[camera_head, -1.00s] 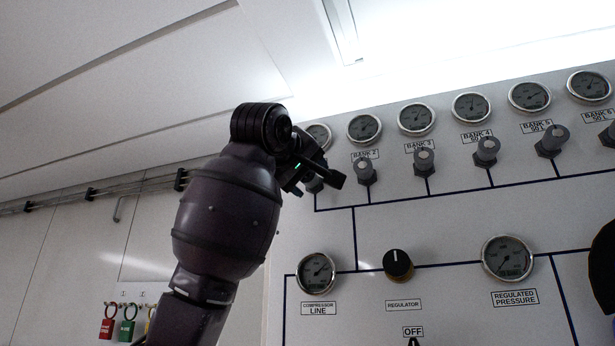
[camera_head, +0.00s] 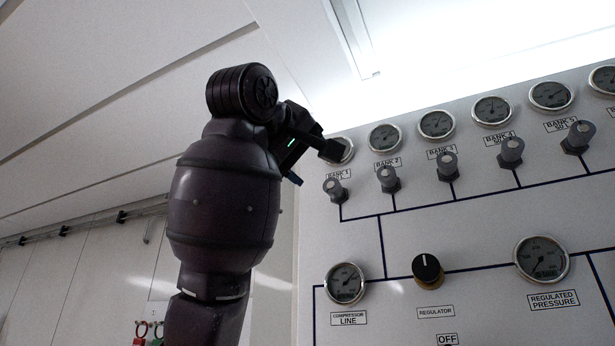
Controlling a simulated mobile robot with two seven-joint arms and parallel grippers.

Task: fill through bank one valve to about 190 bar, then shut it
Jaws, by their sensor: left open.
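The bank one valve (camera_head: 336,191) is a grey knob under the "BANK 1" label at the left end of the upper row. Its round gauge (camera_head: 346,151) sits just above, with its left part and dial hidden by my gripper, so I cannot read it. My left gripper (camera_head: 314,165) is open and empty, up and left of the valve, apart from it in the picture. One dark finger reaches across the gauge. My right gripper is not in view.
More bank valves (camera_head: 388,179) and gauges (camera_head: 385,138) continue rightward along the panel. Below are the compressor line gauge (camera_head: 345,283), the regulator knob (camera_head: 427,268) and the regulated pressure gauge (camera_head: 541,259). Coloured tags (camera_head: 140,341) hang at the lower left.

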